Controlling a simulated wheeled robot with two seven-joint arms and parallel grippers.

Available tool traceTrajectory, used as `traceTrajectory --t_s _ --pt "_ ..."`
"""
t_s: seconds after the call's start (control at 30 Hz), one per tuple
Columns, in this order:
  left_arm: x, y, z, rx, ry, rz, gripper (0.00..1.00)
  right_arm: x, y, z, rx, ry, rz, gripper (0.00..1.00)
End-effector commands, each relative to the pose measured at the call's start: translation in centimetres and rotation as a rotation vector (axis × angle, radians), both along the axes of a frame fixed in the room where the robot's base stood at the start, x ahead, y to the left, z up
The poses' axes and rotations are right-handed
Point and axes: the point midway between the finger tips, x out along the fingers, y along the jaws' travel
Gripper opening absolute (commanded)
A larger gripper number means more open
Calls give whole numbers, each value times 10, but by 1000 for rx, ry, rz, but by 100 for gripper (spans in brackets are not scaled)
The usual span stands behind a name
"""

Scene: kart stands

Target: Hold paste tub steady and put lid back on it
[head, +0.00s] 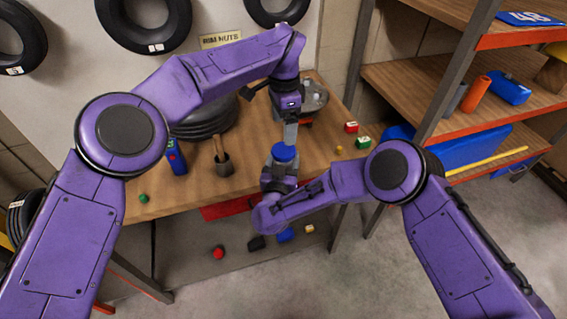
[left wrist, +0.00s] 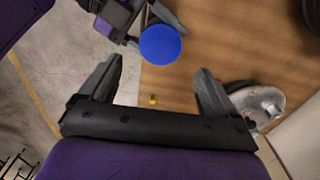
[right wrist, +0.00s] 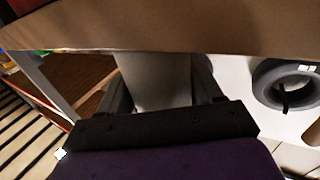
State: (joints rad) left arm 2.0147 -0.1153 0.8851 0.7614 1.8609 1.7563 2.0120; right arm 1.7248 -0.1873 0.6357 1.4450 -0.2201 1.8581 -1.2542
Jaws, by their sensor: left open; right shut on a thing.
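A round blue lid (head: 284,152) shows at the table's front edge, at the top of my right gripper (head: 279,176). The lid also shows as a flat blue disc in the left wrist view (left wrist: 161,43). My right gripper is shut on the pale grey paste tub (right wrist: 155,80), which stands between its fingers in the right wrist view. The lid appears to lie on the tub; whether it is fully seated I cannot tell. My left gripper (head: 290,133) is open and empty just above and behind the lid, its fingers (left wrist: 155,90) apart from it.
A shelf rack (head: 425,90) stands right.

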Motion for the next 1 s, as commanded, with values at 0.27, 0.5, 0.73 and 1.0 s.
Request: traceTrajectory --t_s 0.27,0.5,0.73,1.0 --pt "-1 0 -10 1 3 -2 90 -1 0 -2 -1 3 0 0" --pt "0 0 -50 1 3 -3 90 -1 0 -2 0 4 0 0" --pt "0 0 -77 0 1 -3 90 -1 0 -2 0 4 0 0" --pt "0 0 -81 0 0 -3 90 -1 0 -2 0 4 1 0"
